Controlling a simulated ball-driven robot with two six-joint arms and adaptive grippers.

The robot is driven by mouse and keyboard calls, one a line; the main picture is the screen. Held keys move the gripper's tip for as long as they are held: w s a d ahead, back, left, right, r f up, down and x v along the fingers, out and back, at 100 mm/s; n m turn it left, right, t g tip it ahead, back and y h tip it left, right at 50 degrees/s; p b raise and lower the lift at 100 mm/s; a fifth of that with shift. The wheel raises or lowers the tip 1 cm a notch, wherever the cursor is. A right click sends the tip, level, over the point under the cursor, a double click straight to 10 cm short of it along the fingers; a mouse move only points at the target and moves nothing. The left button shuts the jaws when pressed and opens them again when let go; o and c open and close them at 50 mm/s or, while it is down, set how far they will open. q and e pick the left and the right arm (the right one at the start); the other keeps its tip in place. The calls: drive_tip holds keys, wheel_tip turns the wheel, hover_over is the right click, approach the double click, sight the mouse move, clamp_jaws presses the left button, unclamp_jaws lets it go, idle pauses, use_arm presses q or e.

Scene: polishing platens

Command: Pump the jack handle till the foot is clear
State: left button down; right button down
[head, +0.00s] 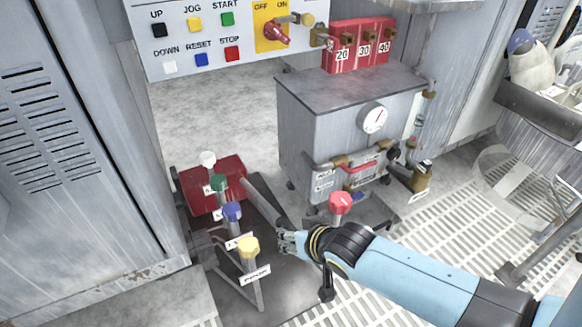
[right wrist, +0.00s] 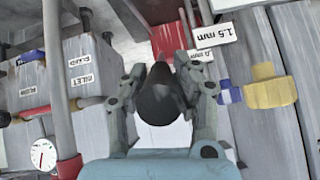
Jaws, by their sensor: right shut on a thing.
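My right gripper (head: 286,241) comes in from the right in the head view and is shut on the jack handle (head: 264,202). The handle is a dark grey bar sloping from the gripper up and left to the red block (head: 212,184). In the right wrist view the dark rounded handle end (right wrist: 160,98) sits between the two fingers of the gripper (right wrist: 162,92). I cannot make out the foot in either view. My left gripper is not in view.
White, green, blue and yellow (head: 248,247) knobs on posts stand left of the gripper. A red knob (head: 341,203) stands right of it. A grey cabinet (head: 325,130) with a gauge (head: 373,119) and pipes is behind. Floor grating (head: 450,235) lies right; a tall grey cabinet (head: 75,150) left.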

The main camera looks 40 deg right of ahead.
drive_tip(key=shift+s+f, duration=0.1)
drive_tip(key=shift+s, duration=0.05)
drive_tip(key=c, duration=1)
unclamp_jaws()
drive_tip(key=v, duration=1.2)
drive_tip(key=shift+a, duration=0.15)
